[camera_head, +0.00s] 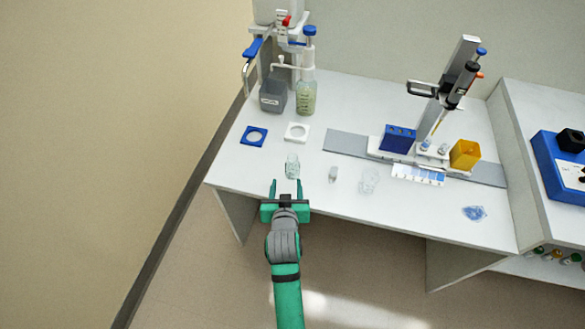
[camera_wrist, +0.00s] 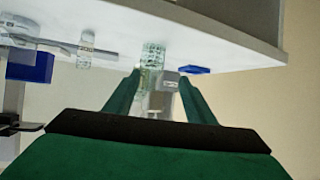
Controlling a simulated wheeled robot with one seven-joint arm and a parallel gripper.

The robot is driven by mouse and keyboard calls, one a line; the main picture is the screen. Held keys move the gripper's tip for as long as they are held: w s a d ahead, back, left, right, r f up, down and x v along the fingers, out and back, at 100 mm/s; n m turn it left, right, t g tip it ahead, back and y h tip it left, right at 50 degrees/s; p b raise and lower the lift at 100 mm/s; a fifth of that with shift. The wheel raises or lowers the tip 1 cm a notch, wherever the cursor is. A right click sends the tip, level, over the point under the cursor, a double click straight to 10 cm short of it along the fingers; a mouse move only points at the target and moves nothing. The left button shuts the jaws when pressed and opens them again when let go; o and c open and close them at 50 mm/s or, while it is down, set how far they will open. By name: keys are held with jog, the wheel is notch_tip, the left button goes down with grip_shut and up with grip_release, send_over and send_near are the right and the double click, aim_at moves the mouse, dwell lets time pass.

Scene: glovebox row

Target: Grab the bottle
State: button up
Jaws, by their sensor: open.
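A small clear glass bottle (camera_head: 292,166) stands upright near the front edge of the white table. My gripper (camera_head: 286,184) is open and empty at that edge, just short of the bottle, with its two green fingers pointing toward it. In the wrist view, the glass bottle (camera_wrist: 153,54) shows beyond and between the fingertips of my gripper (camera_wrist: 160,80), which do not appear to touch it. A larger bottle with greenish contents (camera_head: 307,97) stands farther back by the dispenser.
A small vial (camera_head: 333,174) and a clear glass piece (camera_head: 369,180) stand to the right of the bottle. Behind lie a blue ring plate (camera_head: 253,136), a white ring plate (camera_head: 297,132) and a grey container (camera_head: 273,95). A pipette stand (camera_head: 455,90) is at right.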

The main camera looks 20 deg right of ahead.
aim_at(293, 158)
jog(key=shift+m, duration=0.3)
jog(key=w+d+r, duration=0.2)
jog(key=w, duration=0.1)
jog(key=shift+w+d+r, duration=0.15)
jog(key=shift+d+r, duration=0.2)
jog(key=shift+w+d+g, duration=0.2)
jog(key=shift+w+g, duration=0.05)
jog(key=shift+g, duration=0.05)
jog(key=x, duration=1)
jog(key=shift+w+d+r, duration=0.1)
jog(key=shift+w+r, duration=0.05)
jog(key=shift+w, duration=0.15)
jog(key=c, duration=1.2)
